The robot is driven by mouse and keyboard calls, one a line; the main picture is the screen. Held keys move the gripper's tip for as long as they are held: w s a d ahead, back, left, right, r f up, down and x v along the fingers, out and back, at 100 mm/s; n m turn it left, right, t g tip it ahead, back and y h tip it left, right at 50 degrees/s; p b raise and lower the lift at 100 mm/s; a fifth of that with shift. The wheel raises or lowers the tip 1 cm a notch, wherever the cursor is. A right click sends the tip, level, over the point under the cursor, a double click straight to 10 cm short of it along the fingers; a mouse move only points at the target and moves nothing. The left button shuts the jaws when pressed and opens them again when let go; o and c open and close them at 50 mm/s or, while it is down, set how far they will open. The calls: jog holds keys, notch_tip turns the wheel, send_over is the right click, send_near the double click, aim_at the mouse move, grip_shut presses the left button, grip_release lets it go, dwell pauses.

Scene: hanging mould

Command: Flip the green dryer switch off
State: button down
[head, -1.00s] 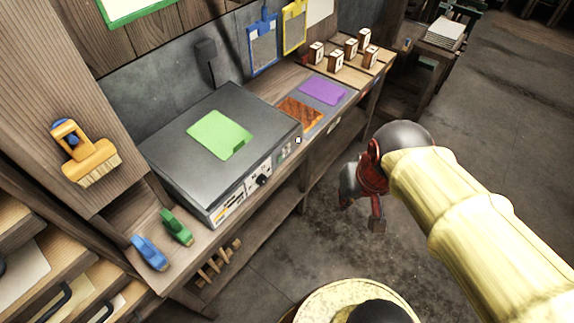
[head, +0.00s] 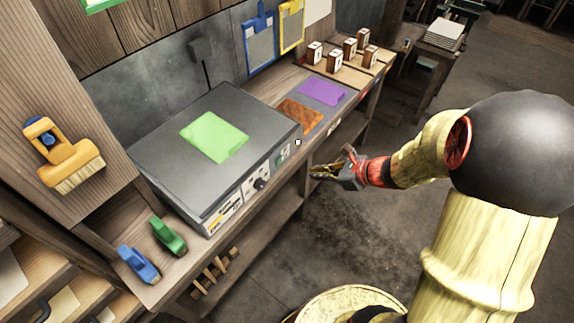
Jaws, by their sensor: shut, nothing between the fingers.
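The dryer is a grey box (head: 160,150) with a flat lid on the bench, with a light green sheet (head: 214,137) on top. Its front panel carries labels and a black knob (head: 260,184). A small green switch (head: 281,160) sits near the panel's right end; its position is too small to tell. My gripper (head: 314,172) is shut and empty. In the picture it is just right of the green switch, in front of the bench edge, apart from the panel.
Blue (head: 138,263) and green (head: 168,236) tools lie left of the dryer. An orange-brown sheet (head: 300,116) and a purple sheet (head: 321,93) lie to its right. Several wooden blocks (head: 349,49) stand farther along.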

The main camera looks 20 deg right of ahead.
jog(key=shift+w+d+r+m, duration=0.15)
jog(key=shift+w+m, duration=0.05)
jog(key=shift+m, duration=0.4)
jog(key=b, duration=0.5)
send_near(278, 166)
jog(key=x, duration=0.4)
